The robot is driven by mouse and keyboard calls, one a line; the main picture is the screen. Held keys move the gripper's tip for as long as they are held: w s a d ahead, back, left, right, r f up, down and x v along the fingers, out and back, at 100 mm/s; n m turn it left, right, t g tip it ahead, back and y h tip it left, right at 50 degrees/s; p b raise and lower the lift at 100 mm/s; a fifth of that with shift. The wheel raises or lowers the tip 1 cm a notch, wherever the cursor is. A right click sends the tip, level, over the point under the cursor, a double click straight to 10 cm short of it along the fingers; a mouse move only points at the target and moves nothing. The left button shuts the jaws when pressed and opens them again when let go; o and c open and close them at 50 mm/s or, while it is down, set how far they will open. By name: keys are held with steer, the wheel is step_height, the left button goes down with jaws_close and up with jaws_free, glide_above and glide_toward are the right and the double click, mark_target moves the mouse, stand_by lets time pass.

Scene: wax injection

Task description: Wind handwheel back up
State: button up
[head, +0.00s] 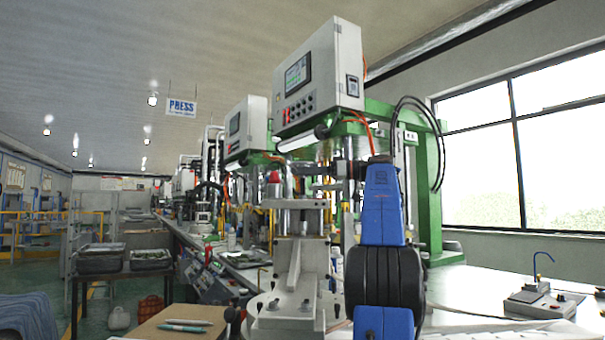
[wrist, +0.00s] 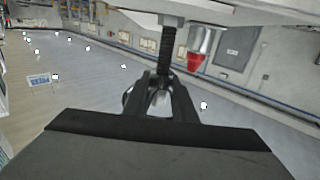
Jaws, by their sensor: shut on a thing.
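A black threaded rod (wrist: 167,48) runs from the fingers to a pale machine plate (wrist: 220,12). In the head view my blue and black arm stands before the near press (head: 300,215), and my fingertips and the handwheel cannot be made out clearly.
A red-tipped metal cylinder (wrist: 195,62) is close to the rod. A grey control box (head: 318,75) sits above the press. A green frame (head: 430,190) and hanging black hoses are behind my arm. A pale bench (head: 470,285) extends right, holding a small device (head: 543,298).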

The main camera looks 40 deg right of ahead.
steer(key=o, duration=0.9)
steer(key=v, duration=1.7)
steer(key=shift+s+d, duration=0.1)
steer(key=shift+s, duration=0.05)
